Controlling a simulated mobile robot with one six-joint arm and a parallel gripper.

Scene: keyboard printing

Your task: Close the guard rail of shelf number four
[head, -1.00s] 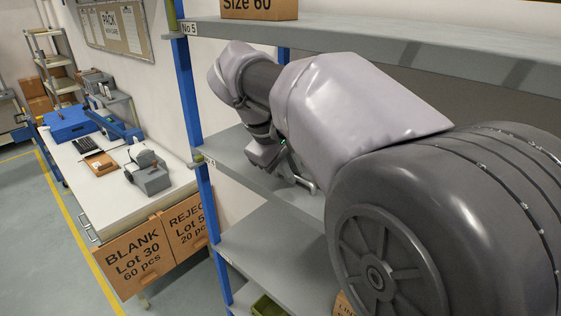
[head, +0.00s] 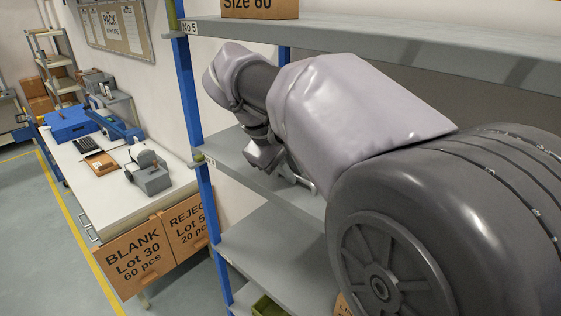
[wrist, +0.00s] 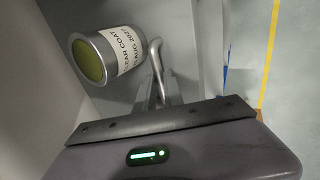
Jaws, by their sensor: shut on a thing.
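My gripper (wrist: 168,92) is shut on a thin bent metal rod (wrist: 155,56), which looks like the guard rail; most of its length is out of view. In the head view my gripper (head: 299,179) is low over the middle shelf (head: 232,152), below the shelf tagged No 5 (head: 189,28). The middle shelf's own tag (head: 209,161) is too small to read surely. A metal can (wrist: 98,58) with an olive-green end and a clear coat label lies beside the rod in the wrist view. My arm hides the right part of the shelf.
A blue rack post (head: 188,95) stands left of my arm. A lower shelf (head: 275,245) is below, with a green bin (head: 268,306) under it. A white bench (head: 105,190) with devices and cartons stands left. The floor aisle on the far left is clear.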

